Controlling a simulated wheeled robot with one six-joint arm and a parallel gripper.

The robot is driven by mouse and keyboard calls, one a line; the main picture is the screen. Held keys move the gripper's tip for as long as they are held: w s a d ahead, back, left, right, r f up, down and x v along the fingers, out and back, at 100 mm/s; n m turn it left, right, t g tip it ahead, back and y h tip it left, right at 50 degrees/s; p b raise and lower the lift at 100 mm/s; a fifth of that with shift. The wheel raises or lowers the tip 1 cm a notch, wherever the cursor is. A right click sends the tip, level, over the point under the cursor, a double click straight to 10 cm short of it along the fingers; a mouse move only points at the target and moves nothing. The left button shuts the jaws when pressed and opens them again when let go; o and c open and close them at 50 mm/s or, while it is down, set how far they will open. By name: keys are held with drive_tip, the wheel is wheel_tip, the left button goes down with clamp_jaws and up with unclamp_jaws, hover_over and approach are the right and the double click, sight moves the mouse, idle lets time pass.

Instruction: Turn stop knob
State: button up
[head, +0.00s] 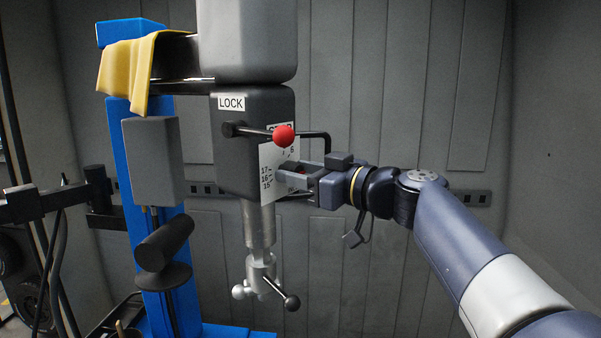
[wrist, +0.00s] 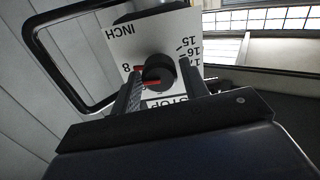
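The stop knob (wrist: 160,72) is a round black knob with a red mark on its left lower side, seen in the wrist view on a white dial plate (wrist: 118,44). The plate carries "INCH", "8", "15", "16", "17" and a partly hidden "STOP" label. My gripper (wrist: 160,82) has one finger on each side of the knob, with a narrow gap visible at least on the right. It looks open; contact on the left cannot be told. In the head view my gripper (head: 298,168) reaches the plate (head: 268,160) from the right and hides the knob.
A lever with a red ball (head: 283,136) sticks out just above my gripper, beside the "LOCK" block (head: 240,155). A bent black bar (head: 322,137) is close behind. A blue column (head: 135,150) with a yellow cloth (head: 135,65) stands left. Free room lies right.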

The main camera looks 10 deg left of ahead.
drive_tip(key=c, duration=0.6)
drive_tip(key=shift+c, duration=0.2)
